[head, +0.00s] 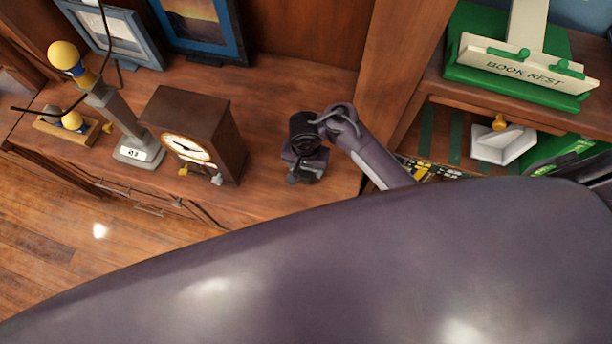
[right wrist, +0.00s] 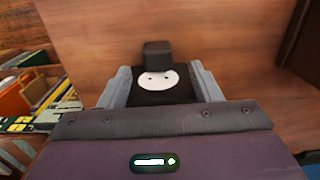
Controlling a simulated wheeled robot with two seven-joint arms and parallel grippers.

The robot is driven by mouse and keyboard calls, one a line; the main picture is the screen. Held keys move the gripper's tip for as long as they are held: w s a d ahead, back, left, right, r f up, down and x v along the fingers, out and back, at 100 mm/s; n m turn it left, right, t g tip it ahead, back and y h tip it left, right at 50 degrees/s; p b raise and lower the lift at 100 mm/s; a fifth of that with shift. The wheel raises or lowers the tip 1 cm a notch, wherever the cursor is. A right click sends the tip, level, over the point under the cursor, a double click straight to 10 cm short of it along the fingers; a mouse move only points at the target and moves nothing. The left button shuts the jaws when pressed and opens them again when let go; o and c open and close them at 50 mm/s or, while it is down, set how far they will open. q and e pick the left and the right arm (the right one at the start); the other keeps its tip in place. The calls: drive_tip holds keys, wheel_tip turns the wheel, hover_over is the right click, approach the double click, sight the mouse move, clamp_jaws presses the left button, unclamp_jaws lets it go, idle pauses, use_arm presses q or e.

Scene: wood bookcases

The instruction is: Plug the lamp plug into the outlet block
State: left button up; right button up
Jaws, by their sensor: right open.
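My right gripper (head: 304,172) is low over the wooden shelf top, to the right of the clock, in the head view. In the right wrist view its grey fingers (right wrist: 161,88) stand apart, on either side of a black block with a white oval face (right wrist: 156,80) bearing small dark marks, which looks like the outlet block. A small dark cube (right wrist: 157,55) shows at the block's far edge; I cannot tell if it is the lamp plug or whether it is plugged in. The fingers are not clearly touching either. My left gripper is out of view.
An upright panel (head: 395,60) is close on the right. Beyond it is a green book rest (head: 470,75).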

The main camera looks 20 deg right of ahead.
sight(306, 175)
wheel_tip(306, 175, down, 4)
drive_tip(key=shift+s+d+f+b, duration=0.1)
drive_tip(key=shift+s+b, duration=0.05)
drive_tip(key=shift+b, duration=0.4)
drive_tip(key=shift+f, duration=0.25)
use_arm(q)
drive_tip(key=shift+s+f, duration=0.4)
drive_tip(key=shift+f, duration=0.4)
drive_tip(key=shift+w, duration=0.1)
use_arm(e)
drive_tip(key=c, duration=1.1)
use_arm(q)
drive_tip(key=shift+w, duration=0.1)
use_arm(e)
drive_tip(key=shift+r, duration=0.1)
